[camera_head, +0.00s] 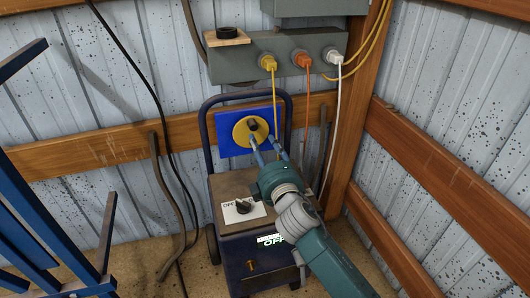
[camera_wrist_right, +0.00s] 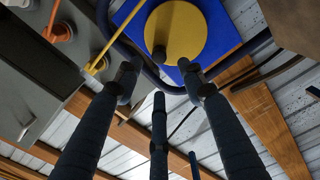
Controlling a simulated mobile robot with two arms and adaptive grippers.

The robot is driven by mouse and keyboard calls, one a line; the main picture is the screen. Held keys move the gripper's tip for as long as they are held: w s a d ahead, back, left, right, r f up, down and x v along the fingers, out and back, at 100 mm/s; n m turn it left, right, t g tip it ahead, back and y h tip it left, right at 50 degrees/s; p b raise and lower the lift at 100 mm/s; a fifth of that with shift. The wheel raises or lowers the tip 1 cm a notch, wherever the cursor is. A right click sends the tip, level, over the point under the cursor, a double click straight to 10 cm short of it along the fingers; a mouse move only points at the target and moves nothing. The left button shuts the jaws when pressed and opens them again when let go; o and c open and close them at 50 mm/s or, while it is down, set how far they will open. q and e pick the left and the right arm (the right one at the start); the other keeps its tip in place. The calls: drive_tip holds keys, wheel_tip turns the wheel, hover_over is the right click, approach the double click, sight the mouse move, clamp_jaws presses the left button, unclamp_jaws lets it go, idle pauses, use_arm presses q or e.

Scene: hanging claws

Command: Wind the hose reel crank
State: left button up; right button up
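A yellow disc (camera_head: 241,131) with a black knob (camera_head: 252,125) is mounted on a blue square plate (camera_head: 226,142) above a cart; this looks like the crank. In the right wrist view the disc (camera_wrist_right: 185,35) and the dark knob (camera_wrist_right: 159,53) lie just beyond my fingertips. My right gripper (camera_head: 264,142) reaches up to the lower edge of the disc. Its fingers are spread apart in the right wrist view (camera_wrist_right: 158,75), with the knob showing between them. Nothing is held; I cannot tell whether a finger touches the disc. My left gripper is not in view.
A grey box (camera_head: 235,65) with yellow, orange and white plugs hangs above. A blue frame (camera_head: 30,220) stands at left; wooden rails (camera_head: 425,165) line the right wall.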

drive_tip(key=shift+v, duration=1.5)
